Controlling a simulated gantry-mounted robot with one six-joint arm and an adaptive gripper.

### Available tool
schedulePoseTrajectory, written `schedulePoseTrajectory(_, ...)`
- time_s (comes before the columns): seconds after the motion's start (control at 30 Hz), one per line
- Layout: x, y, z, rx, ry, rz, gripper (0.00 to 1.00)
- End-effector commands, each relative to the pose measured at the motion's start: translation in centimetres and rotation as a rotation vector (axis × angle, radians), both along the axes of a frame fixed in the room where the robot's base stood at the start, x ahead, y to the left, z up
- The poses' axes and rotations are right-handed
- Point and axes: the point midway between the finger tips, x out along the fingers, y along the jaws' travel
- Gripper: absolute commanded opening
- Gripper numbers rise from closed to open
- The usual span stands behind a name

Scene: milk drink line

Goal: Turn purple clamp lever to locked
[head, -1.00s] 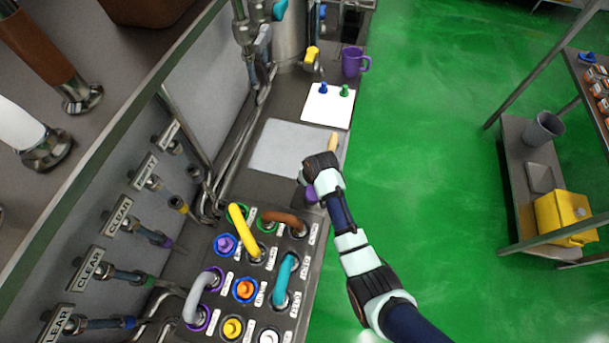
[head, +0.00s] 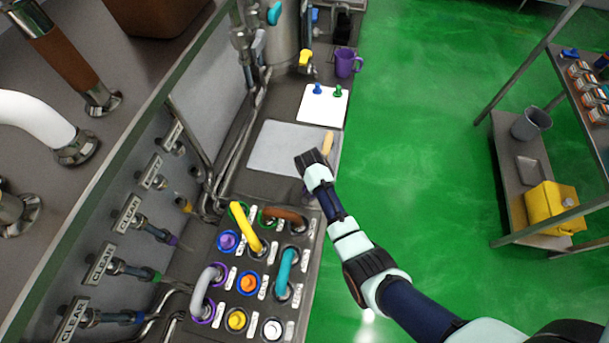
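My gripper (head: 312,158) is seen from above and behind, over the counter at the near right corner of the pale grey board. Its fingertips are too hidden to show whether they are open or shut. No lever is clearly readable as locked or unlocked.
The port panel (head: 262,262) with coloured hoses and plugs lies below left of my gripper. The grey board (head: 280,150) has a wooden-handled tool (head: 328,143) at its right edge. A purple mug (head: 346,62) stands farther back.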

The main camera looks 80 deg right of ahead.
Motion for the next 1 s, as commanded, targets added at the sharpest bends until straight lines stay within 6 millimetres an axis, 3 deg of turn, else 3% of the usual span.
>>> schedulePoseTrajectory(0.47,-0.55,-0.26,0.14,-0.001,-0.002,-0.029,0.0)
schedulePoseTrajectory(0.5,-0.55,-0.26,0.14,-0.001,-0.002,-0.029,0.43)
schedulePoseTrajectory(0.63,-0.55,-0.24,0.11,-0.001,-0.002,-0.027,0.64)
schedulePoseTrajectory(1.0,-0.47,-0.05,0.52,-0.001,-0.001,-0.026,0.65)
